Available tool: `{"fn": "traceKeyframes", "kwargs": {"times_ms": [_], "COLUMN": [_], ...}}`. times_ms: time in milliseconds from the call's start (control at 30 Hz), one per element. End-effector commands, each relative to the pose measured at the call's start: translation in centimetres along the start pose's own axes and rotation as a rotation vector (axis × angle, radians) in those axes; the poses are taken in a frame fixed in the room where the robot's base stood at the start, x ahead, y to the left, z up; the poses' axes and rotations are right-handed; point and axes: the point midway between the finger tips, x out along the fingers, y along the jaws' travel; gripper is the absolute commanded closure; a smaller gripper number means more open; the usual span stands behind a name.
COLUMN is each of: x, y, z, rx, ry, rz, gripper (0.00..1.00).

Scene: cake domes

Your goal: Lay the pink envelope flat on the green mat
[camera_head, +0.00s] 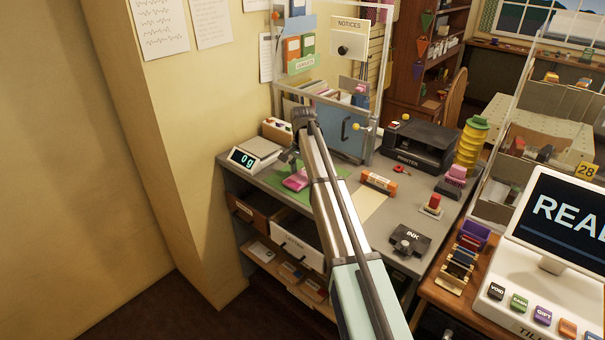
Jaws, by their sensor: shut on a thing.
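The pink envelope (296,181) is low over or on the left part of the green mat (324,179), on the grey counter. I cannot tell if it touches the mat. My gripper (292,164) is at the envelope's upper edge, left of my arm, and is shut on it. The fingertips are small and partly hidden. My arm crosses the middle of the mat and hides part of it.
A scale (254,155) reading 0 g stands left of the mat. An orange stamp block (379,183), an ink box (410,239) and a black printer (419,145) stand to the right.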

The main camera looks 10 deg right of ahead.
Motion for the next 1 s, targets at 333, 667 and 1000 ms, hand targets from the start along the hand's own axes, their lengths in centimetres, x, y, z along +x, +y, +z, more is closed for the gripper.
{"fn": "traceKeyframes", "kwargs": {"times_ms": [333,667,1000], "x": [0.4,0.4,-2.6], "y": [0.0,0.0,-0.1], "z": [0.0,0.0,-0.1], "rx": [0.000,0.000,0.000], "ry": [0.000,0.000,0.001], "rz": [0.000,0.000,-0.002], "gripper": [0.05,0.00,0.00]}}
